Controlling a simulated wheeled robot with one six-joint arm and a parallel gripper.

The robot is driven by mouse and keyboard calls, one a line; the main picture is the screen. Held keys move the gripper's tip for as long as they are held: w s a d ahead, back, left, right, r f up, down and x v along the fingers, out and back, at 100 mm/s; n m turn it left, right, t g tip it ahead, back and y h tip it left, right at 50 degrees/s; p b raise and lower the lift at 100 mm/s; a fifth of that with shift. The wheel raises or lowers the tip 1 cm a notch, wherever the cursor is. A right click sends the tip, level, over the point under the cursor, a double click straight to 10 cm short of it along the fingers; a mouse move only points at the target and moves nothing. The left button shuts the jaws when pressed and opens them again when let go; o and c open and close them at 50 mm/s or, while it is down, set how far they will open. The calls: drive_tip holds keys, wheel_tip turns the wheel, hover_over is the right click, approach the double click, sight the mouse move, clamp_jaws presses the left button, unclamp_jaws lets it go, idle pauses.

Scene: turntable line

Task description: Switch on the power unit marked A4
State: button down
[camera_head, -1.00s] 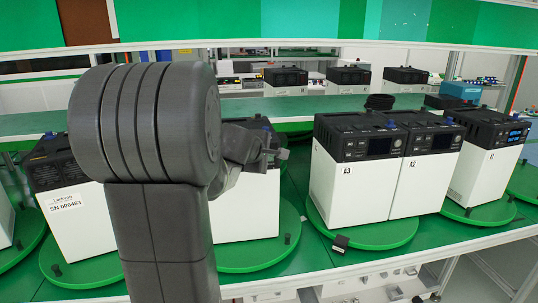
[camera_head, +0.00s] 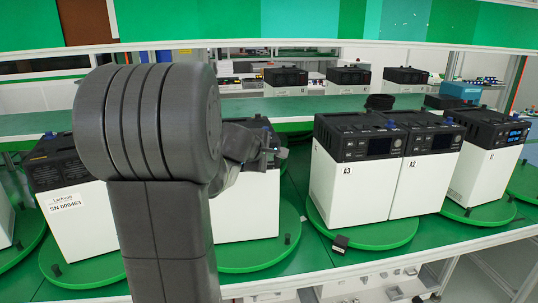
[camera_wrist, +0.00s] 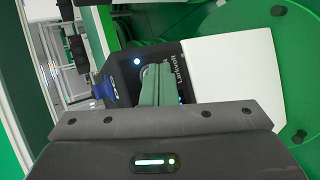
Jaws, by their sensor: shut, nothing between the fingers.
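A power unit (camera_head: 252,205) with a white body and black top stands partly behind my arm on a green turntable. Its mark is hidden, so I cannot read whether it is A4. My gripper (camera_head: 276,154) is at this unit's upper front, partly covered by my arm. In the wrist view the shut, empty fingers (camera_wrist: 158,86) reach over the unit's black panel (camera_wrist: 125,75), beside its lettering. A small round light (camera_wrist: 138,61) glows on that panel, and a blue post (camera_wrist: 103,91) shows at its edge. Contact cannot be told.
Units marked A3 (camera_head: 342,200) and A2 (camera_head: 407,190) stand close together to the right. Beyond them is a unit with lit blue displays (camera_head: 517,137). A unit labelled SN 000463 (camera_head: 80,225) stands left of my arm.

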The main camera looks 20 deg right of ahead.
drive_tip(key=shift+s, duration=0.15)
drive_tip(key=shift+s+a, duration=0.15)
drive_tip(key=shift+s, duration=0.4)
drive_tip(key=shift+b, duration=0.3)
drive_tip(key=s, duration=0.2)
drive_tip(key=s+a+b, duration=0.1)
drive_tip(key=s, duration=0.2)
drive_tip(key=shift+a, duration=0.1)
drive_tip(key=shift+w, duration=0.1)
